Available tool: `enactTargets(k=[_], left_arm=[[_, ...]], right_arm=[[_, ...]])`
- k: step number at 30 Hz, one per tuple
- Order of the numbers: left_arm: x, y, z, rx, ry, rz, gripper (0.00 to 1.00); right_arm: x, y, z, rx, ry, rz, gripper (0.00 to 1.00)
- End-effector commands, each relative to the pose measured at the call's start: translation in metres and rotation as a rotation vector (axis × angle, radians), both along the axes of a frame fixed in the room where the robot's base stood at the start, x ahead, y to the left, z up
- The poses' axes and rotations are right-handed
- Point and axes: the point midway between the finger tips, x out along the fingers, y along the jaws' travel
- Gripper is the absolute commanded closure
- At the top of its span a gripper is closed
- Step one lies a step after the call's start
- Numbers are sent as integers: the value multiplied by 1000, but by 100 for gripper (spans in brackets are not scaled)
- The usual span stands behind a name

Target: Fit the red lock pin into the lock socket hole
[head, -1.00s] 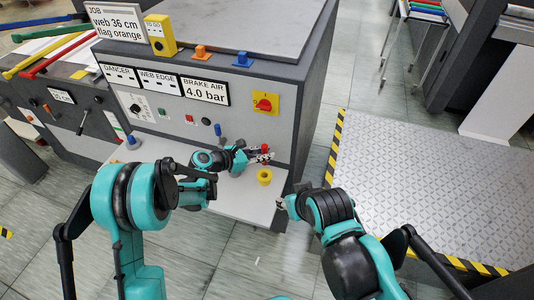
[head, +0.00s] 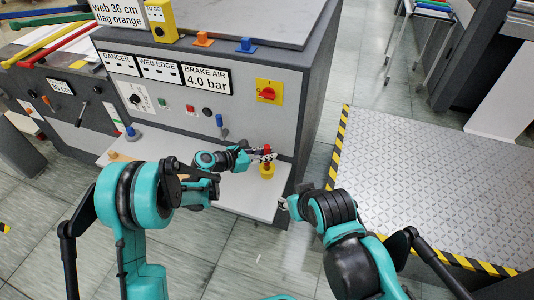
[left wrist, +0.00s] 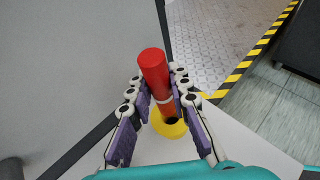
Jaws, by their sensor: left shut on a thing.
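The red lock pin (left wrist: 153,70) stands roughly upright between the fingers of my left gripper (left wrist: 156,90), which is shut on it; in the head view the pin (head: 267,151) shows at the left gripper's tips (head: 262,157). The yellow lock socket (left wrist: 171,129) sits on the light shelf directly below, and it also shows in the head view (head: 267,171). The pin's lower end is at the socket's dark hole; I cannot tell how far it is in. My right gripper (head: 284,203) is right of the shelf, its jaw state unclear.
The light shelf (head: 238,197) juts from the grey machine panel (head: 240,107). A blue knob (head: 131,132) is at the shelf's left. A metal platform with striped edging (head: 410,175) lies to the right.

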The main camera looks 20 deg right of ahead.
Motion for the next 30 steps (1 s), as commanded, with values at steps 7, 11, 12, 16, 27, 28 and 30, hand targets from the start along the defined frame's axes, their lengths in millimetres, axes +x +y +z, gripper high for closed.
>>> enactTargets(k=[7,11,12,16,27,28,30], left_arm=[[0,0,-9,0,0,0,100],[0,0,-9,0,0,0,100],[0,0,-9,0,0,0,100],[0,0,-9,0,0,0,100],[0,0,-9,0,0,0,100],[0,0,-9,0,0,0,100],[0,0,-9,0,0,0,100]], right_arm=[[0,0,-8,0,0,0,60],[0,0,-7,0,0,0,60],[0,0,-7,0,0,0,60],[0,0,-7,0,0,0,60],[0,0,-12,0,0,0,60],[0,0,-12,0,0,0,60],[0,0,-12,0,0,0,60]])
